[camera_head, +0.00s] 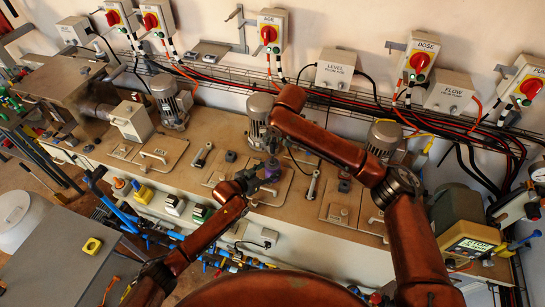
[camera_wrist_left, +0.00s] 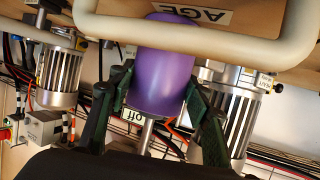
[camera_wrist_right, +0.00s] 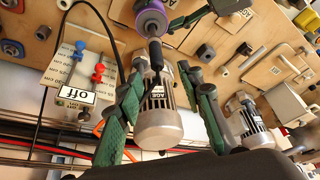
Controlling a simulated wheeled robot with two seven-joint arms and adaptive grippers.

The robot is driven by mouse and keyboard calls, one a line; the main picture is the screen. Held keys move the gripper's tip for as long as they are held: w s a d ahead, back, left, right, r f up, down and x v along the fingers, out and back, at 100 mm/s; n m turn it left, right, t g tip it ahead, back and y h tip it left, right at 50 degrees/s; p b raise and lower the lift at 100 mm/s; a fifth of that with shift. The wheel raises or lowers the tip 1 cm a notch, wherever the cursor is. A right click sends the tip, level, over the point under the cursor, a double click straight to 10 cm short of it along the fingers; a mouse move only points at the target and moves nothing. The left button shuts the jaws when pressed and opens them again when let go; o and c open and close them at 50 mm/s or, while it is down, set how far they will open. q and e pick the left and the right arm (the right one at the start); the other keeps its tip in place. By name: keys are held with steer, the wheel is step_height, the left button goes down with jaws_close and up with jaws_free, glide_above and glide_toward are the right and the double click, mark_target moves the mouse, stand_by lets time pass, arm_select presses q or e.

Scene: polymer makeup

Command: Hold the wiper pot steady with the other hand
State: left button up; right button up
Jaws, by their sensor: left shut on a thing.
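The wiper pot is a purple cylinder (camera_wrist_left: 163,70) between the dark green fingers of my left gripper (camera_wrist_left: 160,88), which is shut on it. In the head view the purple pot (camera_head: 270,174) sits above the bench by the left gripper (camera_head: 256,178), just below my right gripper (camera_head: 272,158). In the right wrist view the pot (camera_wrist_right: 151,20) is at the top, with a pale ring on its face. A black slim rod (camera_wrist_right: 156,55) points at the pot, between the right fingers (camera_wrist_right: 163,78). Whether these fingers touch the rod is unclear.
A wooden-topped bench (camera_head: 225,140) carries motors (camera_head: 170,100), handled plates (camera_head: 157,152) and small blocks. Switch boxes such as AGE (camera_head: 270,30) line the wall, with cables below. In the left wrist view a pale bar handle (camera_wrist_left: 200,45) crosses close by the pot.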

mark_target(273, 144)
steer(key=shift+d+x, duration=0.15)
steer(key=shift+x, duration=1.55)
steer(key=shift+d+x, duration=0.1)
steer(key=shift+x, duration=1.55)
steer(key=shift+s+f, duration=0.1)
steer(key=shift+s, duration=0.05)
steer(key=shift+c, duration=0.4)
jaws_close()
